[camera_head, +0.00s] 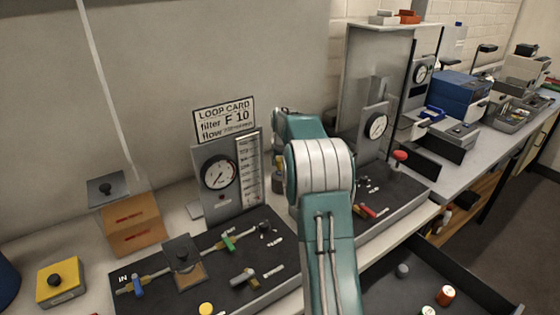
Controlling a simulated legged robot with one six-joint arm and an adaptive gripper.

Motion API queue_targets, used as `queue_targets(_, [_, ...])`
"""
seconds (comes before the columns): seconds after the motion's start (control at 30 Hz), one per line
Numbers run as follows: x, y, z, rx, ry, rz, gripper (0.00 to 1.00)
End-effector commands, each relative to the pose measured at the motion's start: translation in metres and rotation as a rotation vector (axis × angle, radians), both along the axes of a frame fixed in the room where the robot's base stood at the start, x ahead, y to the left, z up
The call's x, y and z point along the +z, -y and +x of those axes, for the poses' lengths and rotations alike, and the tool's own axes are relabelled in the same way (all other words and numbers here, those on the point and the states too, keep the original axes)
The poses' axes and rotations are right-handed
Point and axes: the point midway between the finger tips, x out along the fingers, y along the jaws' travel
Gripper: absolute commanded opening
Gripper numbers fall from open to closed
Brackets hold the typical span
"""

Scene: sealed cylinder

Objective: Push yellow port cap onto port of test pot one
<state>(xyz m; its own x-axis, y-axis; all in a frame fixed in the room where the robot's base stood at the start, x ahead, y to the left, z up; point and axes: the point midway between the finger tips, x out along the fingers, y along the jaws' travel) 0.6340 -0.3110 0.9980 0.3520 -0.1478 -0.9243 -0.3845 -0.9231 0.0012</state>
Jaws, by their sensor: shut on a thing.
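My arm reaches away over the bench, and its teal and white links cover most of my gripper (279,178). Only a small dark and yellowish part shows left of the white joint. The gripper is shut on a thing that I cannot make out. A small round yellow piece (206,309) shows at the bottom edge, by the front of the dark valve panel (225,272). I cannot tell which thing is test pot one, and no port shows clearly.
A gauge stand (218,178) with a loop card rises behind the panel. A second gauge stand (376,128) is to the right. An orange box (133,225) and a yellow box (61,283) stand left. The dark tray (395,290) holds several small caps.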

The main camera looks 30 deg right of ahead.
Motion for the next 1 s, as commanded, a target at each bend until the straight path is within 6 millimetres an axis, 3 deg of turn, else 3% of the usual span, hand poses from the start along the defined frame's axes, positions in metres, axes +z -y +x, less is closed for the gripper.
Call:
queue_targets(0.5, [-0.0093, 0.0000, 0.0000, 0.000, 0.000, 0.000, 0.00])
queue_targets(0.53, [-0.0089, 0.0001, 0.0002, 0.000, 0.000, 0.000, 0.54])
queue_targets(0.6, [-0.0089, 0.0001, 0.0001, 0.000, 0.000, 0.000, 0.81])
queue_targets(1.0, [-0.0075, -0.0001, -0.0003, 0.000, 0.000, 0.000, 0.81])
